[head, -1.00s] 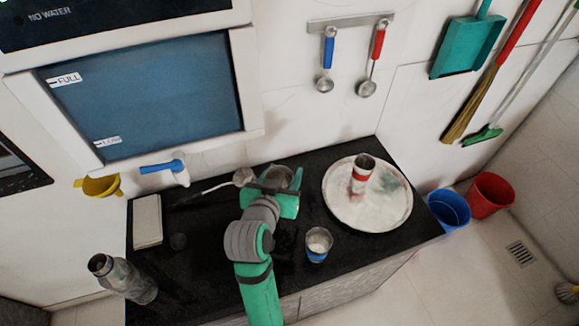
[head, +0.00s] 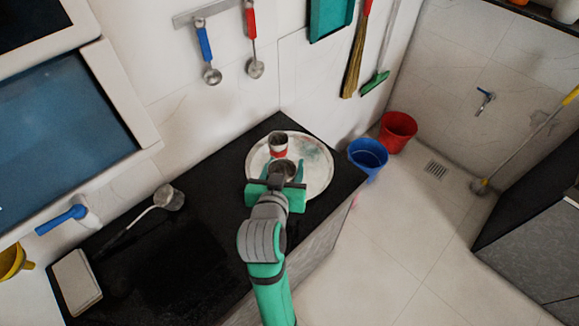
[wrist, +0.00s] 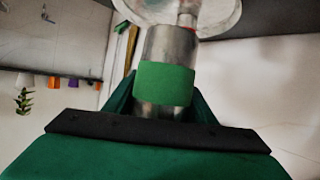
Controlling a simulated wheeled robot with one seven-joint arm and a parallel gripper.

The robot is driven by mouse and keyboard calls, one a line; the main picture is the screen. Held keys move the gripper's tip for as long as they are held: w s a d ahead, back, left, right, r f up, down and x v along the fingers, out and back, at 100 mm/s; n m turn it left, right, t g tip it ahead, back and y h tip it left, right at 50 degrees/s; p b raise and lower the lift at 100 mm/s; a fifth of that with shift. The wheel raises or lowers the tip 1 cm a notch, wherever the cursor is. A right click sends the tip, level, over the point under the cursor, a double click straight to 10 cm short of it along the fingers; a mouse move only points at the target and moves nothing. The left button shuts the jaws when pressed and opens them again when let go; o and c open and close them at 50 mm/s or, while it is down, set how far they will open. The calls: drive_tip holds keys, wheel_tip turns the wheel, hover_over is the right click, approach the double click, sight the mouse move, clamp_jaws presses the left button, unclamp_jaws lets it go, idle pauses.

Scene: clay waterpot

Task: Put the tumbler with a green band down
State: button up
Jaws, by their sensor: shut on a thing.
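My gripper (head: 284,174) is shut on the tumbler with a green band, a steel cup whose rim (head: 285,166) shows between the jaws. In the wrist view the tumbler (wrist: 166,82) and its wide green band are plain between the fingers. In the head view the gripper overlaps the near left part of a round pale plate (head: 318,170); I cannot tell the tumbler's height above it. A tumbler with a red band (head: 278,148) stands on the plate just behind. It also shows at the top of the wrist view (wrist: 187,14).
The plate lies on a black counter (head: 160,245). A long-handled ladle (head: 165,200) and a white slab (head: 76,281) lie to the left. Blue (head: 368,154) and red (head: 398,131) buckets stand right of the counter. Spoons (head: 207,55) hang on the wall behind.

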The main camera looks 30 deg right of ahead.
drive_tip(key=s+d+m+h, duration=0.1)
drive_tip(key=s+d, duration=0.2)
drive_tip(key=d, duration=0.1)
drive_tip(key=g, duration=0.1)
hover_over(305, 157)
drive_tip(key=s+a, duration=0.3)
drive_tip(key=s, duration=0.1)
drive_tip(key=f, duration=0.9)
drive_tip(key=shift+d+f, duration=0.2)
drive_tip(key=shift+f, duration=0.2)
drive_tip(key=shift+w+f, duration=0.1)
drive_tip(key=shift+f, duration=1.4)
drive_tip(key=shift+f, duration=0.15)
drive_tip(key=o, duration=1)
drive_tip(key=shift+o, duration=0.2)
